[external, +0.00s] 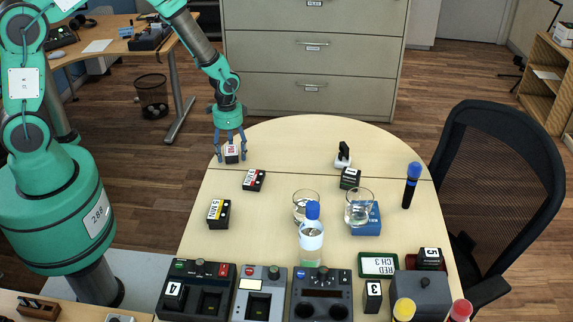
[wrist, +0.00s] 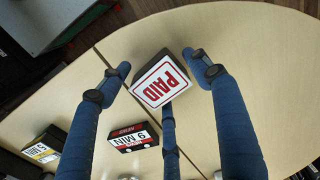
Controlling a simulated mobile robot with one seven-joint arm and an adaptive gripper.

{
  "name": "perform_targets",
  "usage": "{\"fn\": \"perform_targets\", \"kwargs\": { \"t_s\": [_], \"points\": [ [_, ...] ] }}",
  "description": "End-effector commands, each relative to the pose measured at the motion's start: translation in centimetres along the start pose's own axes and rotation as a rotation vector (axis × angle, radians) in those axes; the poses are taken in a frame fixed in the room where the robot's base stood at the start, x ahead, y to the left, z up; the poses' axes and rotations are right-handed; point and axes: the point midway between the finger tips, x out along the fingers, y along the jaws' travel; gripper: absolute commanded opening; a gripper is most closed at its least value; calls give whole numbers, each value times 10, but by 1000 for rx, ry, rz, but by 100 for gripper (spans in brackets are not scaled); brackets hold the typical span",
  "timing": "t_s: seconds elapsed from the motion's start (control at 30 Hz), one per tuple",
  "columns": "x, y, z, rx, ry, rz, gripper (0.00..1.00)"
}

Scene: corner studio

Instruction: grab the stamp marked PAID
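The stamp marked PAID (external: 231,149) is a small dark block with a white top and red lettering. It stands at the left edge of the table, and it also shows in the wrist view (wrist: 161,82). My gripper (external: 232,158) is above and around it, fingers pointing down. In the wrist view my gripper (wrist: 160,72) is open, with one finger to the left of the stamp, one at its right and the third below it in the picture. A gap shows between the left finger and the stamp. Whether the other two fingers touch it is hard to tell.
Glasses (external: 359,207), a bottle (external: 311,243) and a blue-capped marker (external: 411,186) stand to the right.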

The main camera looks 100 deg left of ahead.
Motion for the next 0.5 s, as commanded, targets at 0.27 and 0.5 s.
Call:
{"fn": "perform_targets", "kwargs": {
  "t_s": [0.27,0.5],
  "points": [
    [0,0,0,0,0,0,17],
    [-1,0,0,0,0,0,17]
  ]
}}
